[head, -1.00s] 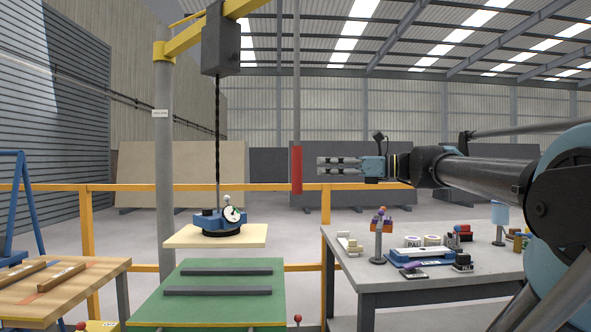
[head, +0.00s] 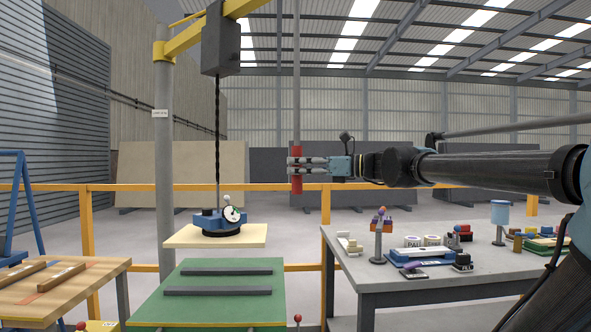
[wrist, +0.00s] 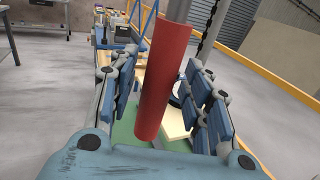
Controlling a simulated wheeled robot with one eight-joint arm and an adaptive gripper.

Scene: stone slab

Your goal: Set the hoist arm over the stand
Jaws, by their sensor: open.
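The yellow hoist arm (head: 198,36) reaches from a grey post (head: 165,190) toward the upper right. Under it, a chain carries a blue lifter (head: 208,221) with a round gauge and a pale slab (head: 190,238). The slab hangs just behind and above the green stand (head: 260,308), which has two dark bars on top. A red grip (head: 297,185) sits low on a hanging grey rod. My gripper (head: 291,165) is open at the red grip's height. In the wrist view the red grip (wrist: 165,80) stands between the open fingers (wrist: 160,105); contact is unclear.
A wooden table (head: 90,290) with wooden bars stands left of the stand. A grey workbench (head: 350,268) with several small items stands to the right, below my arm. A yellow rail (head: 120,187) runs behind.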

